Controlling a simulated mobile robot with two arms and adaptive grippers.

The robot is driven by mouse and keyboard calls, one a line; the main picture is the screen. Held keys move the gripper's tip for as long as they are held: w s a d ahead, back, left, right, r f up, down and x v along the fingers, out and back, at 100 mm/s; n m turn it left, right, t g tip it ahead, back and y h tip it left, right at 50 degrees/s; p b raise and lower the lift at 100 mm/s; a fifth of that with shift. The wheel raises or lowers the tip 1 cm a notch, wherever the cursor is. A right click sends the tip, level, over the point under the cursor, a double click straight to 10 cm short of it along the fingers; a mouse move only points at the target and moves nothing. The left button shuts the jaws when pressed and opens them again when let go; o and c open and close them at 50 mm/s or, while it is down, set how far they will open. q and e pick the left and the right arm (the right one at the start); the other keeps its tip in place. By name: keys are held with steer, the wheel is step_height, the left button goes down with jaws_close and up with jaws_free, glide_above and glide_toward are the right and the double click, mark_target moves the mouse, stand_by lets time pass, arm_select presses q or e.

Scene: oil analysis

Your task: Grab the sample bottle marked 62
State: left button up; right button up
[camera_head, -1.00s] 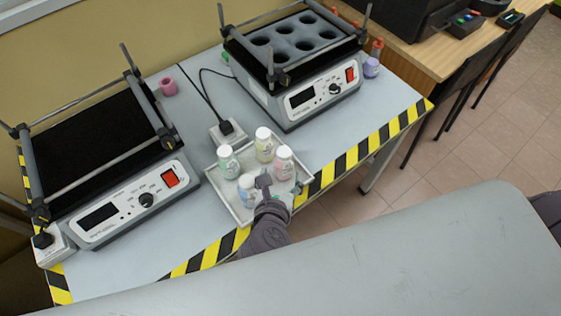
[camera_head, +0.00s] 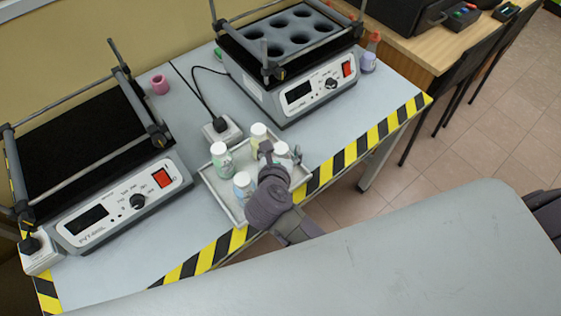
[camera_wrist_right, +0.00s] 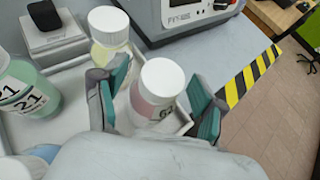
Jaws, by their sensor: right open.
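The tray (camera_head: 213,188) on the table holds several white-capped sample bottles. In the right wrist view a pinkish bottle (camera_wrist_right: 158,90) stands between the fingers of my right gripper (camera_wrist_right: 155,105); its label is partly hidden and seems to start with 6. The fingers are open on either side of it. A green bottle marked 21 (camera_wrist_right: 28,92) stands at the left, and a yellowish bottle (camera_wrist_right: 108,35) stands just behind. In the head view my right gripper (camera_head: 279,152) is over the tray's right side, partly covering the pinkish bottle (camera_head: 281,150). A blue bottle (camera_head: 243,186) stands at the front. My left gripper is not in view.
A shaker (camera_head: 295,80) with round holes stands behind the tray, and another shaker (camera_head: 110,215) stands at the left. A power socket block (camera_head: 222,131) sits just behind the tray. The striped table edge (camera_head: 345,155) runs along the front.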

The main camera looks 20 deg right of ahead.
steer(key=shift+f, duration=0.1)
jaws_close()
stand_by(0.3)
